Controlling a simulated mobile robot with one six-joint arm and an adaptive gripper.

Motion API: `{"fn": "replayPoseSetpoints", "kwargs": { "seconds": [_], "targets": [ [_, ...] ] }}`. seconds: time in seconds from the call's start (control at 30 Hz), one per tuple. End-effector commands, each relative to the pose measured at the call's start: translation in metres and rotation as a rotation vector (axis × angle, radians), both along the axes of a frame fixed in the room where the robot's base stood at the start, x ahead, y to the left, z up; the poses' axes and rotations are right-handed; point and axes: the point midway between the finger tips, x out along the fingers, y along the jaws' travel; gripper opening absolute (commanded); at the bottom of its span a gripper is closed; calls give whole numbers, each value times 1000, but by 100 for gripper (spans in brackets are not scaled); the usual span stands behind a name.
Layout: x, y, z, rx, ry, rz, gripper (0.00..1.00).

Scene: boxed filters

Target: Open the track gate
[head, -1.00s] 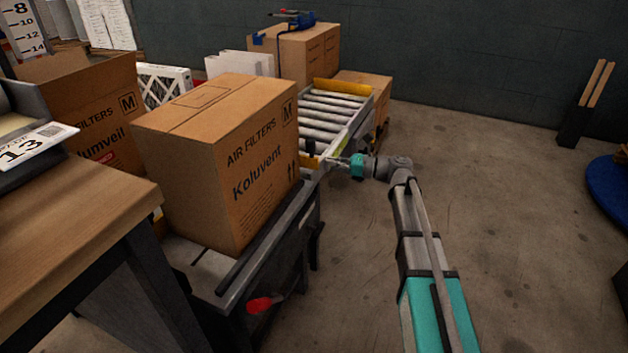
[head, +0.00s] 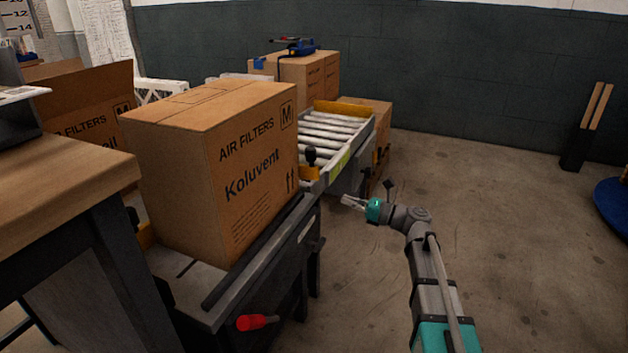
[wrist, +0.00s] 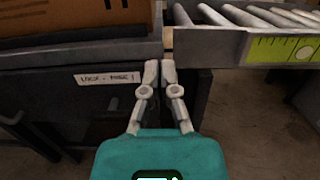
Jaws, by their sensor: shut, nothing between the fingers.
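The track gate appears to be the yellow-orange piece (head: 309,173) with a black knob (head: 311,156) at the near end of the roller track (head: 335,132). It stands between the track and the large Koluvent box (head: 225,170). My gripper (head: 346,201) is off the right side of the track, apart from the knob and lower than it. In the wrist view my gripper (wrist: 160,66) is shut and empty, in front of the gap between the box's table and the roller track (wrist: 245,46). The knob is not visible in the wrist view.
The Koluvent box stands on a dark-edged table (head: 255,262) with a red handle (head: 257,322) below. A white label (wrist: 107,79) is on the table's side. A wooden bench (head: 60,150) is at left.

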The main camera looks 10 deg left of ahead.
Motion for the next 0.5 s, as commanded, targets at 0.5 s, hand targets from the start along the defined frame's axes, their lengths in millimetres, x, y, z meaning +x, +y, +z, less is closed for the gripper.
{"fn": "replayPoseSetpoints", "kwargs": {
  "seconds": [0.5],
  "targets": [
    [6,22,3,0,0,2,0]
  ]
}}
